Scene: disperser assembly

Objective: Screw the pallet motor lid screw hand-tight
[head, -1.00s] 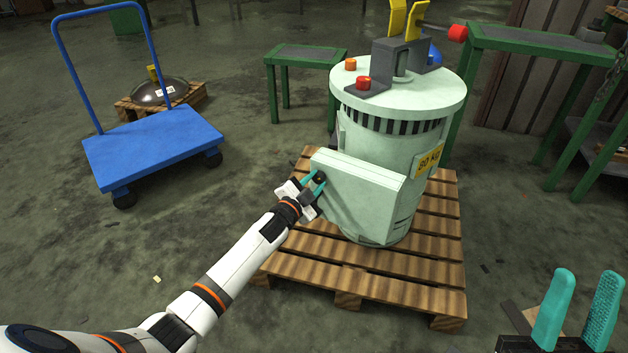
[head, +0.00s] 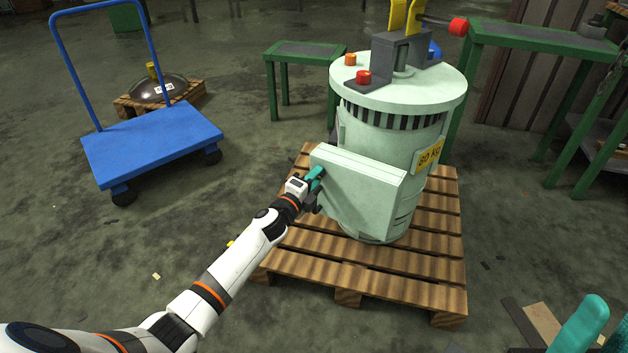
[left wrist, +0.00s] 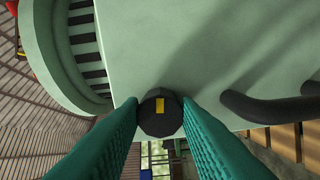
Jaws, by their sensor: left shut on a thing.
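The pale green motor (head: 385,140) stands upright on a wooden pallet (head: 405,285). Its box-shaped lid (head: 360,190) faces me on the front side. The dark screw knob with a yellow mark (left wrist: 160,112) sits at the lid's edge in the left wrist view. My left gripper (head: 316,180) is at the lid's left edge, and its teal fingers (left wrist: 160,125) are shut on the knob from both sides. The screw's shaft is hidden behind the knob. My right gripper (head: 598,335) shows only in part at the bottom right corner, so its opening is unclear.
A blue cart (head: 150,145) stands at the left. A dark dome on a small pallet (head: 160,95) is behind it. Green tables (head: 305,55) stand behind the motor and at the right. A dark curved bar (left wrist: 265,107) lies near the knob. The floor front left is open.

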